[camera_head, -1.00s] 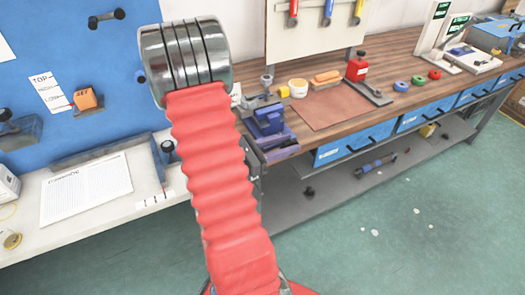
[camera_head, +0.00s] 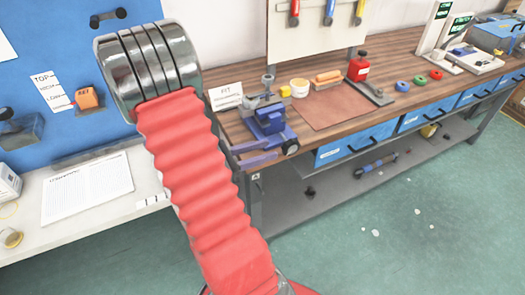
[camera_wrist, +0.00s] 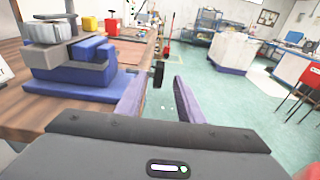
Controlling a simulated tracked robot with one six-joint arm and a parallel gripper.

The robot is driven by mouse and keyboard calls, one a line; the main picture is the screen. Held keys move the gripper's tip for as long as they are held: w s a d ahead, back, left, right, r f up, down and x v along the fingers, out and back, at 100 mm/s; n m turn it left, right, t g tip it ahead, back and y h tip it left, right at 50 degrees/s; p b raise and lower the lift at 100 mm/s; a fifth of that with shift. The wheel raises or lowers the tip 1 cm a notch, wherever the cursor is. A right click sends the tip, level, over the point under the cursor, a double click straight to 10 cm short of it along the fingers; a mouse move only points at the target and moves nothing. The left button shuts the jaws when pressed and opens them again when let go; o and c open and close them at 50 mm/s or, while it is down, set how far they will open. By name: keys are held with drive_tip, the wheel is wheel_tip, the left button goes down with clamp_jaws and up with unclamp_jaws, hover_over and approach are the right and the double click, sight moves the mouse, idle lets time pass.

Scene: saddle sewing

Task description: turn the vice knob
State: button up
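The blue and grey vice (camera_head: 268,121) stands at the left front of the wooden workbench. In the wrist view, the vice (camera_wrist: 75,68) fills the left side.
A white table with a paper sheet (camera_head: 87,190) is at left. The green floor in front is open.

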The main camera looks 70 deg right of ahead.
sight(285, 145)
drive_tip(key=shift+g+h, duration=0.3)
drive_tip(key=shift+h, duration=0.1)
drive_tip(key=v, duration=0.2)
drive_tip(key=f+v, duration=0.1)
drive_tip(key=v, duration=0.1)
drive_tip(key=shift+w, duration=0.1)
drive_tip(key=shift+x, duration=6.9)
drive_tip(key=shift+c, duration=0.3)
clamp_jaws()
